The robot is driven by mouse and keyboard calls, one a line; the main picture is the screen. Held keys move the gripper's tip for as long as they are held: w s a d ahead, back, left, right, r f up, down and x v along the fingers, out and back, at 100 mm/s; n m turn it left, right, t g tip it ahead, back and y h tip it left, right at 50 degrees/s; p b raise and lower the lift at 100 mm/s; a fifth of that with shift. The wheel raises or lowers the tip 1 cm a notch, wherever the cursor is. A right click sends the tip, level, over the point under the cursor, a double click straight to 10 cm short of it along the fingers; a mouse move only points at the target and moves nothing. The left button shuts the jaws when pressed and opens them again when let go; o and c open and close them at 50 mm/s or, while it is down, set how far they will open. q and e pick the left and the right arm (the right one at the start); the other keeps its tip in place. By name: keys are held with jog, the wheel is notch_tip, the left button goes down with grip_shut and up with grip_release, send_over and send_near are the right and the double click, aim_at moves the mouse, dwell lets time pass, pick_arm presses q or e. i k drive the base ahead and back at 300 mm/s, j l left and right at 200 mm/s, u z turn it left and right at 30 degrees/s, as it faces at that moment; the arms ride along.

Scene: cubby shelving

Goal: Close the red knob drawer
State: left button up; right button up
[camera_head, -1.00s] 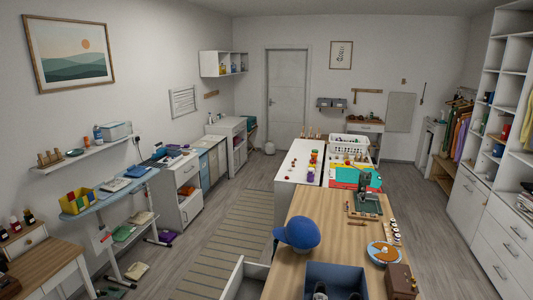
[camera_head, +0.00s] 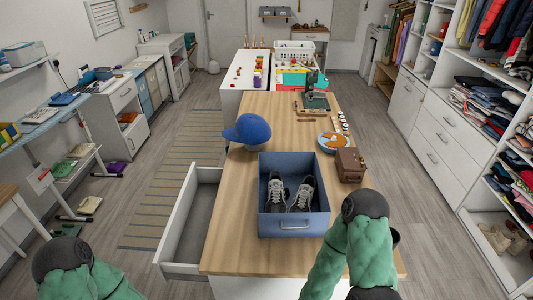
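A white drawer (camera_head: 172,243) stands pulled out from the left side of the wood-topped counter (camera_head: 296,138) and looks empty. Its front faces left and away from me, so no knob shows and I cannot tell whether it is red. Another low white drawer or bin (camera_head: 492,218) at the right shelving is open and holds shoes. My two green arms show at the bottom left and bottom right. Neither gripper's fingers are in the picture.
A striped rug (camera_head: 182,170) lies on the floor at left. Bare floor lies right of the counter.

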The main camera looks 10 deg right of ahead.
aim_at(178, 255)
jog(key=j+z, duration=0.2)
jog(key=j, duration=0.4)
jog(key=i+j+z, duration=0.2)
jog(key=j, duration=0.45)
jog(key=k+j+z, duration=0.2)
jog(key=j, duration=0.4)
jog(key=j+z, duration=0.2)
jog(key=j, duration=0.45)
jog(key=k+j+z, duration=0.2)
jog(key=j, duration=0.4)
jog(key=i+j, duration=0.05)
jog(key=i, duration=0.05)
